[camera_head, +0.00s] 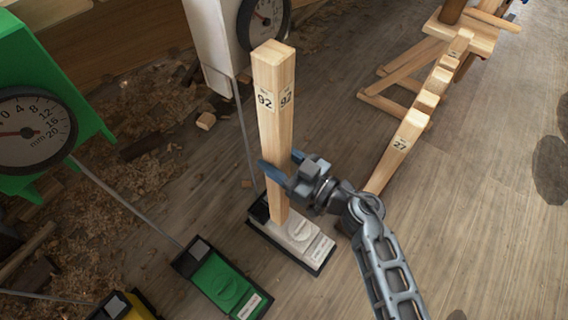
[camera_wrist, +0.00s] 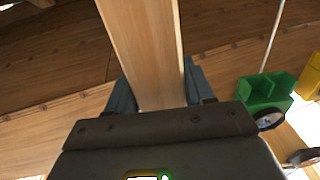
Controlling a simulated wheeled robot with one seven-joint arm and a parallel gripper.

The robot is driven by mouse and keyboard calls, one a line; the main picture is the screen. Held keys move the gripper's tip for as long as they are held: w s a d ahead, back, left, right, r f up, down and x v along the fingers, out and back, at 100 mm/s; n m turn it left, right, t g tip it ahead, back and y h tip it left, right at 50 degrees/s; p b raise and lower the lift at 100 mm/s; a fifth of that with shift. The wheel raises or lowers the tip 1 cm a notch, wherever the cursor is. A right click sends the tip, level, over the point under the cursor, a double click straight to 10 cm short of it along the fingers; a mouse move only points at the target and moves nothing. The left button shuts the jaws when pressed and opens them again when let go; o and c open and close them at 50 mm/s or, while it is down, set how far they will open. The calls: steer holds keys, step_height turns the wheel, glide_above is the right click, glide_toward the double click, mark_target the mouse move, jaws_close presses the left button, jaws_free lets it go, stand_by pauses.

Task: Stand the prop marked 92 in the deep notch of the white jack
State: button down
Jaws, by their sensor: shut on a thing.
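The prop marked 92 (camera_head: 275,140) is a long square wooden post standing upright, with number labels near its top. My gripper (camera_head: 284,165) is shut on it around its middle. In the wrist view, the prop (camera_wrist: 148,50) runs upward between the blue fingers of my gripper (camera_wrist: 160,92). The white jack (camera_head: 305,241) is a low white block on a black base on the floor. The prop's lower end is at the back part of this jack. The notches there are hidden, and I cannot tell whether the end is seated in one or just above it.
A green jack (camera_head: 220,284) and a yellow jack (camera_head: 125,306) lie to the left. A green gauge box (camera_head: 50,62) and a white gauge box (camera_head: 208,35) stand behind, with thin rods. A rack at right holds other props, including one marked 27 (camera_head: 398,147).

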steer(key=shift+f+b, duration=3.15)
steer(key=shift+b, duration=1.5)
steer(key=p+x, duration=0.1)
steer(key=x, duration=0.7)
steer(key=shift+w+r, duration=0.15)
steer(key=shift+a+f, duration=0.2)
steer(key=shift+f, duration=0.25)
steer(key=shift+a+p, duration=0.1)
steer(key=shift+p, duration=0.3)
steer(key=shift+c, duration=1.7)
jaws_free()
steer(key=shift+f, duration=0.1)
steer(key=shift+w, duration=0.1)
